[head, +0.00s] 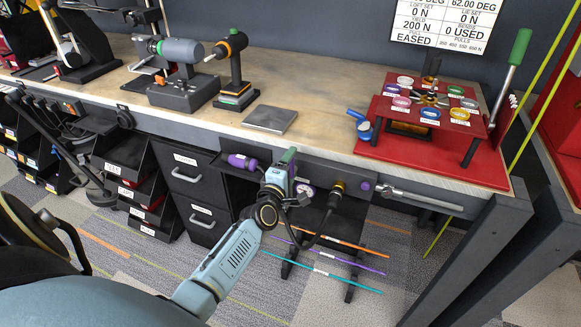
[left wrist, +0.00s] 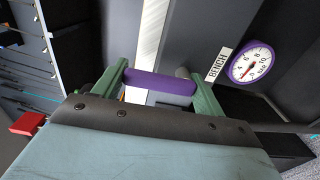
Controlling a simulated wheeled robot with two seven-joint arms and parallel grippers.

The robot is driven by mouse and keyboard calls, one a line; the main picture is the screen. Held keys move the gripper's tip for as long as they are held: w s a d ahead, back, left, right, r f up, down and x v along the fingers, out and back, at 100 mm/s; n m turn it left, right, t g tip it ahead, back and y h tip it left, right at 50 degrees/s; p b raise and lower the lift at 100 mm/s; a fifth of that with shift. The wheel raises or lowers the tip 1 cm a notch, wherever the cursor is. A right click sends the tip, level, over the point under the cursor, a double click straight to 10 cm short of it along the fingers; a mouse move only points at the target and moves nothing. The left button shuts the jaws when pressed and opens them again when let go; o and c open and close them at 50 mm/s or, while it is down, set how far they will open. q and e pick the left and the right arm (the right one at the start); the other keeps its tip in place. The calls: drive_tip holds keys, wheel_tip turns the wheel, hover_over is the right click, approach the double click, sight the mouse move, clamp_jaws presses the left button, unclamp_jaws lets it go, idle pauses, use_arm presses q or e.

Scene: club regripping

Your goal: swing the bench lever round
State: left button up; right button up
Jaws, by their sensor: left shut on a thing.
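The bench lever's purple handle (left wrist: 160,85) lies crosswise between the two green fingers of my left gripper (left wrist: 162,92) in the left wrist view. The fingers are shut on it, one at each side. A "BENCH" label (left wrist: 217,64) and a purple-rimmed gauge (left wrist: 250,63) sit just to the right. In the head view my left gripper (head: 281,170) is below the bench's front edge, beside the gauge (head: 305,187). The gripper hides most of the lever there. My right gripper is not in view.
The wooden bench top (head: 320,125) runs above the gripper. A purple-ended fitting (head: 240,161) is left of the gripper and a hose fitting (head: 337,187) right of it. Black drawers (head: 190,190) stand left. Coloured rods (head: 335,260) are below. A thick bench leg (head: 480,255) stands right.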

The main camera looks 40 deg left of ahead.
use_arm(q)
drive_tip(key=o, duration=1)
drive_tip(key=shift+s, duration=0.15)
drive_tip(key=p+v, duration=0.1)
drive_tip(key=v, duration=1.2)
drive_tip(key=shift+s, duration=0.1)
drive_tip(key=s+d+f+m+g+h, duration=0.1)
drive_tip(key=s+d+f+m+g, duration=0.2)
drive_tip(key=f, duration=0.6)
drive_tip(key=s+d+f+m+g+h, duration=0.2)
drive_tip(key=s+d+f+m, duration=0.15)
drive_tip(key=f, duration=0.55)
drive_tip(key=s+d+f+m+g+h, duration=0.15)
drive_tip(key=s+f+m, duration=0.3)
drive_tip(key=f, duration=0.45)
drive_tip(key=s+f+m+g, duration=0.3)
drive_tip(key=s+f+m, duration=0.1)
drive_tip(key=s, duration=0.5)
drive_tip(key=s+d+f+m+g, duration=0.1)
drive_tip(key=s+f+m+g, duration=0.2)
drive_tip(key=s+f, duration=0.3)
drive_tip(key=s+d+f+m+g, duration=0.1)
drive_tip(key=s+f+m+g, duration=0.3)
drive_tip(key=s, duration=0.9)
drive_tip(key=shift+f+m, duration=0.6)
drive_tip(key=shift+m, duration=0.1)
